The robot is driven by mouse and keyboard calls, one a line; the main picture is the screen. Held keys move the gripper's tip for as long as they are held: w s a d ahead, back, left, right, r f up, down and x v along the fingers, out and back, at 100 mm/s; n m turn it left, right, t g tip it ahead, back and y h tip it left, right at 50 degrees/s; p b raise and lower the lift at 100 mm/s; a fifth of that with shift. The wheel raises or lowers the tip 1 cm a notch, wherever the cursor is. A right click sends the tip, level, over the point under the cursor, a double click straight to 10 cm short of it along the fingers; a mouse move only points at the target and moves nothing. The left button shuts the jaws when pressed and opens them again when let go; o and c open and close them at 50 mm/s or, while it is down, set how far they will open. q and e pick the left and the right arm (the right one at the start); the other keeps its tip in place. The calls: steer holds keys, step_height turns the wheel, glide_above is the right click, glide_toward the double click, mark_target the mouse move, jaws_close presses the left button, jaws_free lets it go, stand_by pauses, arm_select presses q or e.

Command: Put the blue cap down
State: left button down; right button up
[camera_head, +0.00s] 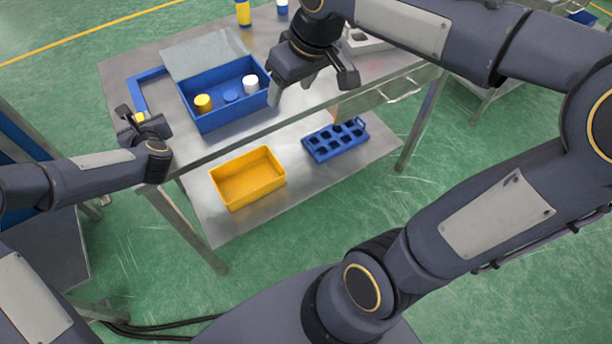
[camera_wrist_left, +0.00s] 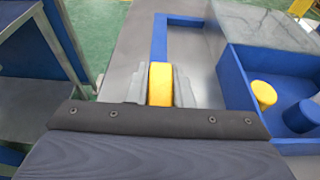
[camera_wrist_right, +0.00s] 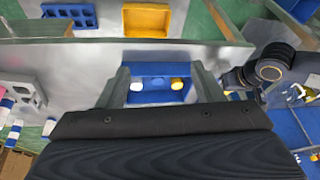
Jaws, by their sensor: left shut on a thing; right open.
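The blue cap (camera_head: 231,95) is in the blue bin (camera_head: 217,119) on the steel table, between a yellow cap (camera_head: 203,102) and a white cap (camera_head: 250,83). It also shows in the left wrist view (camera_wrist_left: 301,117). My right gripper (camera_head: 308,82) is open and empty, above the table by the bin's right end. The right wrist view shows the bin (camera_wrist_right: 155,99) between its fingers. My left gripper (camera_head: 138,118) is shut on a yellow piece (camera_wrist_left: 160,84) near the table's left edge, left of the bin.
A blue angled frame (camera_head: 141,92) lies left of the bin. A grey sheet (camera_head: 202,54) lies behind it. A yellow tray (camera_head: 247,177) and a blue rack (camera_head: 336,139) are on the lower shelf. A yellow bottle (camera_head: 243,13) stands at the back.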

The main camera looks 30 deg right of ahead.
arm_select(q)
steer(key=shift+s+f, duration=0.15)
steer(key=shift+f, duration=0.3)
steer(key=c, duration=1.6)
jaws_free()
steer(key=o, duration=0.4)
steer(key=shift+r, duration=0.3)
arm_select(e)
steer(key=s+a+f+m+t+y, duration=0.1)
steer(key=s+f, duration=0.3)
steer(key=s, duration=0.4)
steer(key=s+a+f+m+y, duration=0.1)
steer(key=s+f+m, duration=0.1)
steer(key=s+f, duration=0.2)
steer(key=shift+s+a+m+t, duration=0.3)
steer(key=shift+s+t, duration=0.1)
steer(key=shift+s, duration=1.45)
arm_select(q)
steer(key=v, duration=1.2)
